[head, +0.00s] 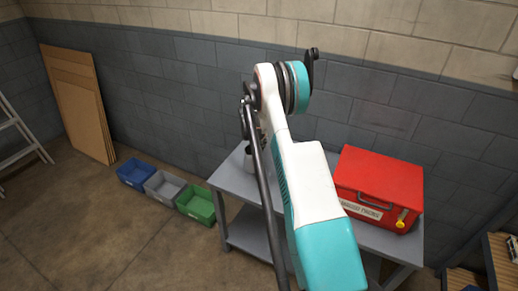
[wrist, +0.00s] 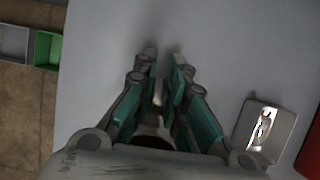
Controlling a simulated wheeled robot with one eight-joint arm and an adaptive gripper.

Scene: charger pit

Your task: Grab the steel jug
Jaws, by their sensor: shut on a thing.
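My gripper (wrist: 164,66) shows in the wrist view with its teal-lined fingers close together above the grey table top. A narrow shiny strip of the steel jug (wrist: 158,95) shows between the fingers, and they are shut on it. Most of the jug is hidden by the fingers and the gripper body, so I cannot tell its tilt or whether it touches the table. In the head view my arm covers the gripper.
The grey table (head: 231,178) stands against the block wall. A red case (head: 380,178) sits on its right side. A small pale box (wrist: 264,130) lies right of my gripper. Blue (head: 133,172), grey (head: 162,188) and green (head: 196,205) bins stand on the floor left of the table.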

